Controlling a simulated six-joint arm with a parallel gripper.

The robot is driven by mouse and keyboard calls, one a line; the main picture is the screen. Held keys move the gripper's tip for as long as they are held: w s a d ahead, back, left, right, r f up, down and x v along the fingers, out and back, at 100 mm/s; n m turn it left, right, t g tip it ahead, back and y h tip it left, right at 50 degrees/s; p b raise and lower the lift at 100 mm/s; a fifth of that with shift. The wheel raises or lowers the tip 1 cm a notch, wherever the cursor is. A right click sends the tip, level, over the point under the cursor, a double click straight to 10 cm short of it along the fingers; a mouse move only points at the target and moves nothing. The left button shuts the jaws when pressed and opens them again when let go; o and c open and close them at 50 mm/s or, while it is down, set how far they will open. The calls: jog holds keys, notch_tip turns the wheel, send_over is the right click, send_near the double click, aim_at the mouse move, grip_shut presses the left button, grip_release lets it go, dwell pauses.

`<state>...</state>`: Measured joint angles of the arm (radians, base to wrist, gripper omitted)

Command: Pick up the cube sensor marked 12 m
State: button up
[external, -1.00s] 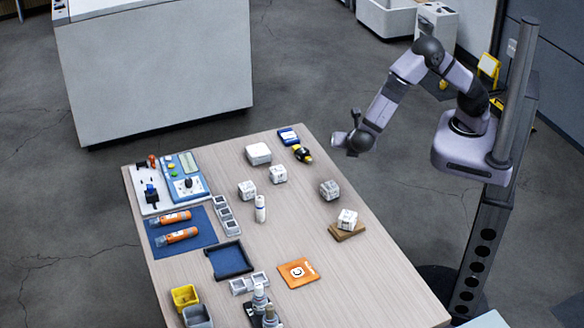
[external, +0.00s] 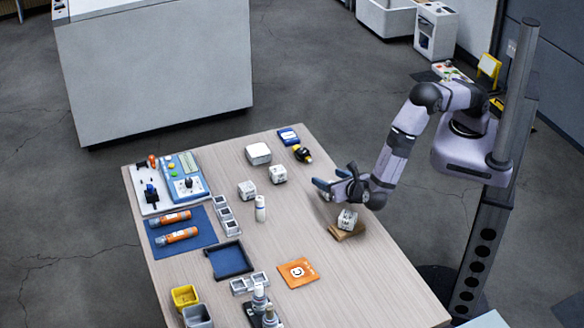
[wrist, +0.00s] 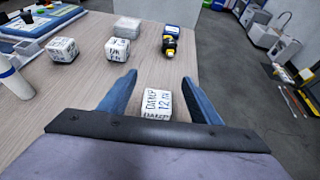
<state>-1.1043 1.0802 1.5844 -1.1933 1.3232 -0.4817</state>
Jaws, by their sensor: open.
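A white cube sensor (wrist: 157,103) with dark lettering that appears to read "12 M" sits on the table, between the two blue fingers of my gripper (wrist: 159,77) in the wrist view. My gripper is open, with a finger on either side of the cube; whether either touches it I cannot tell. In the external view my gripper (external: 328,186) is low over the right side of the table and hides this cube. Two other white cubes, one (external: 246,190) and another (external: 278,174), stand further left. A further cube (external: 347,219) rests on a small wooden block (external: 345,234).
A white box (external: 258,153), a blue item (external: 288,136) and a yellow-black item (external: 302,154) lie at the far end. A white bottle (external: 260,209) stands mid-table. An orange card (external: 298,273) lies nearer. The table between the bottle and my gripper is clear.

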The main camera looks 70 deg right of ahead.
jog(key=shift+f, duration=0.2)
jog(key=shift+f, duration=1.25)
jog(key=shift+f+p+x, duration=0.2)
jog(key=shift+p+x, duration=0.4)
jog(key=shift+x, duration=1)
jog(key=shift+s, duration=0.1)
jog(key=c, duration=1.1)
